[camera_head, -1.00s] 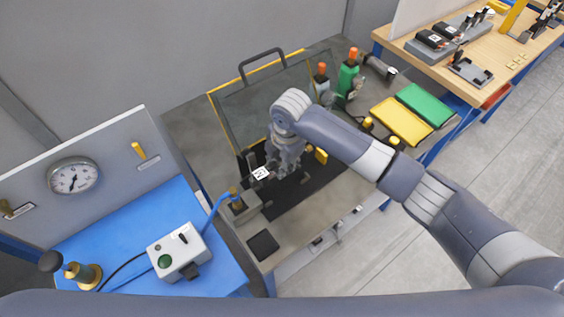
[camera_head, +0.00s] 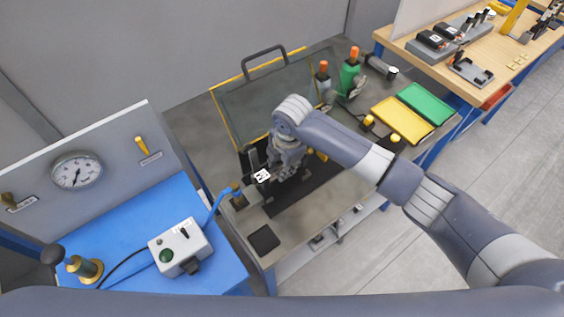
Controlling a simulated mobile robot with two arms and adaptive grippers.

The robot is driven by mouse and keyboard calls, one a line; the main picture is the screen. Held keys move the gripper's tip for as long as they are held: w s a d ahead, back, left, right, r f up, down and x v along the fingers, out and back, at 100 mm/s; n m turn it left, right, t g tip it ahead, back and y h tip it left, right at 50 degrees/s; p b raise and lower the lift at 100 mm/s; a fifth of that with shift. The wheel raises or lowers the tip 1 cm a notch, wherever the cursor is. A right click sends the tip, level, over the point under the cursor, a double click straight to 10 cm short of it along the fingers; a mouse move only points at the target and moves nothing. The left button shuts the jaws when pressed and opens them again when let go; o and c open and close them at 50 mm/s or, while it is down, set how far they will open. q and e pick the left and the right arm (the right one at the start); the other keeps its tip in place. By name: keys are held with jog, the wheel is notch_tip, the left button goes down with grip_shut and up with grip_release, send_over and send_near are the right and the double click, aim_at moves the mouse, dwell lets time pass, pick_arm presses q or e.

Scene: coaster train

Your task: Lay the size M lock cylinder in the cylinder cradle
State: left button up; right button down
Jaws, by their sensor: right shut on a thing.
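My right gripper (camera_head: 270,172) reaches in from the right and points down over the middle bench, above its black mat. It is shut on a small part with a white, black-marked label (camera_head: 262,176), which I take for the size M lock cylinder. The fingers hide most of the part, and its size mark is too small to read. A grey block (camera_head: 246,200) stands close to the left of the gripper. I cannot make out the cylinder cradle for sure. My left gripper is not in view.
A framed clear panel with a handle (camera_head: 265,62) stands behind. Green and grey bottles (camera_head: 349,75) and yellow and green trays (camera_head: 403,121) are to the right. A black pad (camera_head: 263,239) lies at the front. A blue table (camera_head: 130,250) with a control box (camera_head: 180,246) is left.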

jog(key=shift+w+a+f+b, duration=0.1)
jog(key=shift+f+b, duration=0.2)
jog(key=shift+f, duration=0.25)
jog(key=shift+f+b, duration=0.3)
jog(key=shift+f, duration=0.75)
jog(key=shift+f+b, duration=0.6)
jog(key=shift+f, duration=0.2)
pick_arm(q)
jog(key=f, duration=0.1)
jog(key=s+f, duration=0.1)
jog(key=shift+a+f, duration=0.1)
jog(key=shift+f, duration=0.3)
pick_arm(e)
jog(key=shift+f, duration=0.15)
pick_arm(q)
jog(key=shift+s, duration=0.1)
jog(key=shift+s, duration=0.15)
